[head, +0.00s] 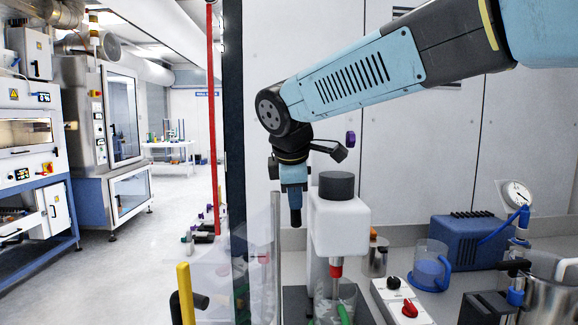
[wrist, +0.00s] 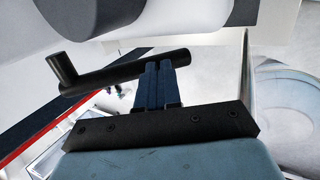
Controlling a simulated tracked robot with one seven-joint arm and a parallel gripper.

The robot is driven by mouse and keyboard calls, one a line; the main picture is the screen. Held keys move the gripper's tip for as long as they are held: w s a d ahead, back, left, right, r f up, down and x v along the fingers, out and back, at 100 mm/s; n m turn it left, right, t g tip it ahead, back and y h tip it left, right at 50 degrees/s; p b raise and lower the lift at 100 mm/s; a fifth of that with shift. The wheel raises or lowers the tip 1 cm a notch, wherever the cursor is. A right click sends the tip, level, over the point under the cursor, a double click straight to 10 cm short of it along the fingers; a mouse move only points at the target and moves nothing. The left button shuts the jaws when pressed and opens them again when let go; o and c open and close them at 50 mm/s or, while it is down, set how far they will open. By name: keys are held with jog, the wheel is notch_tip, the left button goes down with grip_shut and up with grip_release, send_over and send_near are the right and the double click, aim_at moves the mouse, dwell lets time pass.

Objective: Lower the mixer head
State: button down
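The mixer (head: 338,228) stands on the bench in the head view, a white body with a dark grey round cap (head: 336,185). A red-collared shaft (head: 336,268) points down from it at a clear beaker (head: 346,292); how deep it reaches is unclear. My gripper (head: 295,222) points down just left of the mixer. In the wrist view its two blue fingers (wrist: 160,66) are together with no visible gap. They overlap a black lever (wrist: 105,78) with an upright knob at its left end, beside the mixer's white body (wrist: 275,12). I cannot tell whether they touch it.
A control box with a red knob (head: 409,309), a blue-handled jug (head: 430,267), a blue box (head: 470,240) and a metal pot with gauge (head: 550,285) stand to the right. A clear panel (head: 262,262) and dark post (head: 234,120) are left of the mixer.

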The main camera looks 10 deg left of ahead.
jog(key=shift+f, duration=0.25)
jog(key=shift+s+r, duration=0.3)
jog(key=shift+r, duration=0.15)
jog(key=s+f+v, duration=0.1)
jog(key=s+v, duration=0.1)
jog(key=v, duration=1.1)
jog(key=s+d+f+m, duration=0.1)
jog(key=d+f+m, duration=0.35)
jog(key=d, duration=0.55)
jog(key=d+f+m, duration=0.4)
jog(key=d+m, duration=0.1)
jog(key=d, duration=0.4)
jog(key=s+d+f+m, duration=0.8)
jog(key=d+f+m, duration=0.2)
jog(key=d, duration=0.3)
jog(key=shift+d+f, duration=0.15)
jog(key=shift+f, duration=0.65)
